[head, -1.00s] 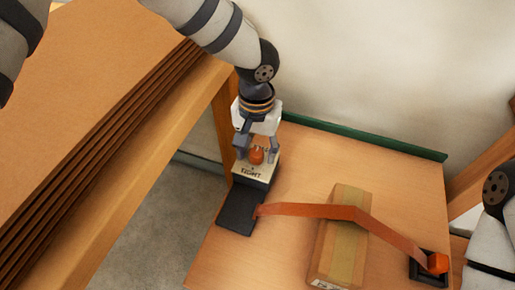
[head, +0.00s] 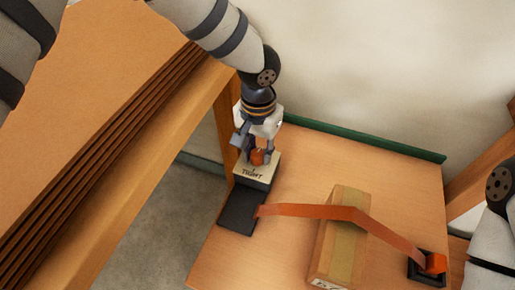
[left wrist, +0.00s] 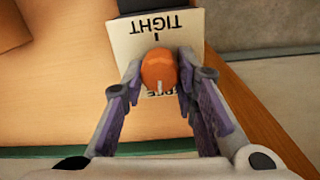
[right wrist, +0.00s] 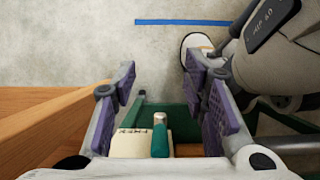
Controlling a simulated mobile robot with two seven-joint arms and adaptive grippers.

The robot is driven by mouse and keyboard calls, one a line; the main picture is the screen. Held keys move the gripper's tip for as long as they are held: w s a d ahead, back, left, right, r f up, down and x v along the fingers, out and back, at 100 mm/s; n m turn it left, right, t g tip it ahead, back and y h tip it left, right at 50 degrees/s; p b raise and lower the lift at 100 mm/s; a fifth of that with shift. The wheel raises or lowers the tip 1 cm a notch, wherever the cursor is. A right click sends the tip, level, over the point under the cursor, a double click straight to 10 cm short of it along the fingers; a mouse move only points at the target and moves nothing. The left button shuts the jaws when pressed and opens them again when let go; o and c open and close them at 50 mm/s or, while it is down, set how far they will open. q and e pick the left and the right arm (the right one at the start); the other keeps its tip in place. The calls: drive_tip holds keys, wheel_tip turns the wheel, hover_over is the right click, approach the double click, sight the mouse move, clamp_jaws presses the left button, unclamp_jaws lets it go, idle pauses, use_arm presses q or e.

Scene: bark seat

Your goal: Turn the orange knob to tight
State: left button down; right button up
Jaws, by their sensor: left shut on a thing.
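The orange knob (head: 257,157) stands on a pale plate (head: 254,173) on top of a dark block, on the wooden table. In the left wrist view the knob (left wrist: 158,69) has a white mark on its near side, pointing toward a partly hidden label, away from the word TIGHT. My left gripper (head: 256,152) comes down from above and is shut on the knob, one finger on each side. My right gripper (right wrist: 160,76) is open and empty in the right wrist view; the head view shows only part of the right arm.
An orange strap (head: 315,212) runs from the dark base over a cardboard box (head: 327,250) to a black holder (head: 412,270). Stacked brown sheets (head: 110,90) stand at left. A green strip edges the table's back. A teal-handled part (right wrist: 160,137) lies below my right gripper.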

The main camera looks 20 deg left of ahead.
use_arm(q)
drive_tip(key=m+p, duration=0.1)
drive_tip(key=m, duration=0.1)
drive_tip(key=shift+r+m, duration=0.15)
drive_tip(key=shift+m, duration=0.15)
drive_tip(key=m, duration=0.4)
drive_tip(key=shift+d+p, duration=0.1)
drive_tip(key=shift+p, duration=0.2)
drive_tip(key=m, duration=0.5)
drive_tip(key=shift+s, duration=0.1)
drive_tip(key=m, duration=0.4)
drive_tip(key=shift+s+f+m, duration=0.15)
drive_tip(key=shift+f+m, duration=0.05)
drive_tip(key=shift+m, duration=0.1)
drive_tip(key=m, duration=0.4)
drive_tip(key=shift+m, duration=0.3)
drive_tip(key=m, duration=0.4)
drive_tip(key=shift+s, duration=0.15)
drive_tip(key=m, duration=0.5)
drive_tip(key=shift+m+b, duration=0.3)
drive_tip(key=shift+m, duration=1.9)
use_arm(e)
drive_tip(key=shift+w+r, duration=0.55)
drive_tip(key=shift+r, duration=0.15)
